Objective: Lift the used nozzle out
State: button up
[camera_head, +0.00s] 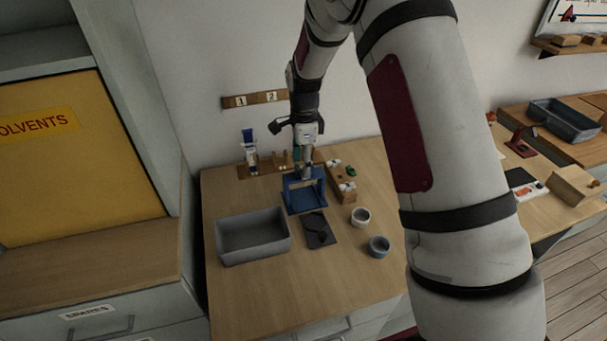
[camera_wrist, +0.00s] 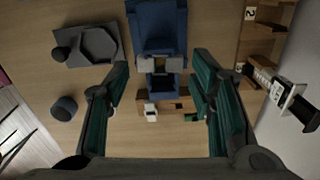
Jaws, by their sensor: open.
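A blue stand (camera_head: 303,198) stands on the workbench; it also shows at the top middle of the wrist view (camera_wrist: 155,22). A pale grey crosspiece with a yellowish middle (camera_wrist: 160,64) sits at the stand's near end in the wrist view. I cannot tell whether this is the used nozzle or a part holding it. My gripper (camera_head: 306,165) is just above the stand, pointing down. In the wrist view its green-padded fingers (camera_wrist: 161,72) are spread apart on either side of the crosspiece, with clear gaps and nothing held.
A grey bin (camera_head: 253,238) stands left of the stand, and a dark plate (camera_head: 319,231) lies in front. A wooden block (camera_head: 341,184) and an upright tube (camera_head: 250,150) are close behind.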

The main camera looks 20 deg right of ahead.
jog(key=shift+f+b, duration=0.6)
jog(key=shift+f, duration=1.45)
jog(key=c, duration=0.7)
jog(key=shift+r+p, duration=0.95)
jog(key=shift+r, duration=3.3)
